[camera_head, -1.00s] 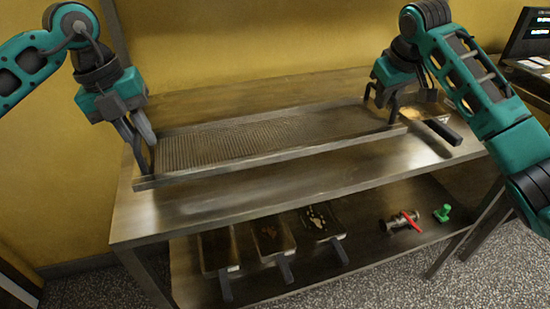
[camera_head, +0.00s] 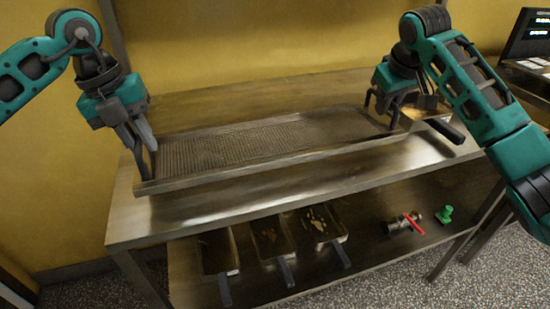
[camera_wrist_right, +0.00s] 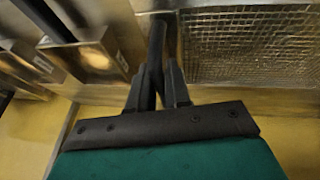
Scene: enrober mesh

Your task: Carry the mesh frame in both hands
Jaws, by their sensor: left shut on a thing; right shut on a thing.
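The mesh frame (camera_head: 250,143) is a long metal frame with a wire mesh. It spans between my two grippers over the steel table, roughly level; I cannot tell how far it is above the top. My left gripper (camera_head: 147,172) is shut on the frame's left end. My right gripper (camera_head: 382,118) is shut on its right end. In the right wrist view, the right gripper's fingers (camera_wrist_right: 160,75) close on a dark bar beside the mesh (camera_wrist_right: 250,47).
The steel table (camera_head: 200,213) has bare room along its front. A pan with a dark handle (camera_head: 445,130) sits at its right end. The lower shelf holds several trays (camera_head: 270,236), a red-handled valve (camera_head: 405,223) and a green fitting (camera_head: 445,214). A yellow wall stands behind.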

